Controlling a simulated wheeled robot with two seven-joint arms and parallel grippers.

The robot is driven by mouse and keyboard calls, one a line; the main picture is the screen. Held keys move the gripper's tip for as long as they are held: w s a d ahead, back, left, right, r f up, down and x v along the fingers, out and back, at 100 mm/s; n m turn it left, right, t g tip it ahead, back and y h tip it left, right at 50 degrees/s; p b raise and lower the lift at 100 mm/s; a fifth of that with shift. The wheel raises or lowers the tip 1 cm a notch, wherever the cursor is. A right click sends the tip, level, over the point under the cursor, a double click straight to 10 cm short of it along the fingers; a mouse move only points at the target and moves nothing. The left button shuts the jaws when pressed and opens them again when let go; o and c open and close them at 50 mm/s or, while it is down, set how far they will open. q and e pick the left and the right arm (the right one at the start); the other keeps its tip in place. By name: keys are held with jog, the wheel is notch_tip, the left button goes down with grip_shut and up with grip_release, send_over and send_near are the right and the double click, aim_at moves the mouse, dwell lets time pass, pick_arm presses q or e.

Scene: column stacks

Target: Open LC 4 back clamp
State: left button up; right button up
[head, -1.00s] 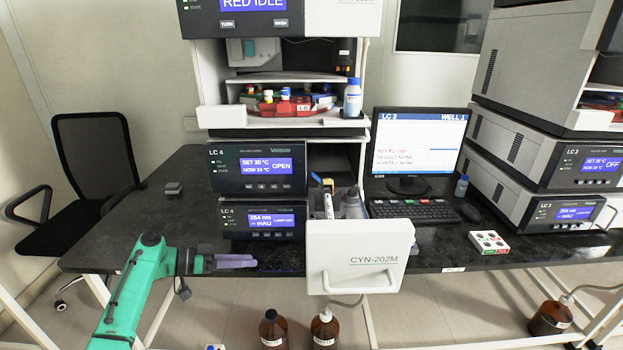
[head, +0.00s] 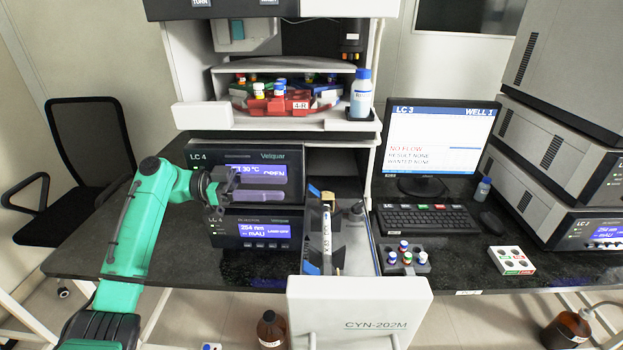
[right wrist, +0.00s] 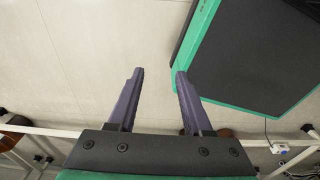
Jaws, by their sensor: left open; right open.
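The LC 4 column drawer (head: 360,312) is pulled out toward me, its white front lettered CYN-202M. Inside, a slim pale column (head: 326,238) with a printed label lies lengthwise. Dark holders with blue parts (head: 311,268) sit beside its near part. A small yellowish and dark piece (head: 314,191) stands at its back end; I cannot tell whether this is the back clamp or its state. My left gripper (head: 286,188) is open and empty, before the LC 4 panels (head: 200,176), left of the drawer. My right gripper (right wrist: 159,73) is open and empty over the floor.
A vial rack (head: 405,262) stands right of the drawer. A keyboard (head: 425,220) and monitor (head: 440,145) are behind it. A blue-capped bottle (head: 361,95) stands on the shelf above. Brown bottles (head: 271,330) stand on the floor below the counter.

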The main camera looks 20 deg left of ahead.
aim_at(311, 187)
pick_arm(q)
jog(key=p+x, duration=0.2)
jog(key=x, duration=0.5)
jog(key=shift+w+d, duration=0.2)
jog(key=shift+d, duration=0.35)
jog(key=shift+w+a+f, duration=0.1)
grip_shut()
pick_arm(e)
jog(key=r, duration=0.1)
jog(key=w+r, duration=0.1)
jog(key=r, duration=0.1)
jog(key=shift+w+r, duration=0.1)
jog(key=shift+w, duration=0.05)
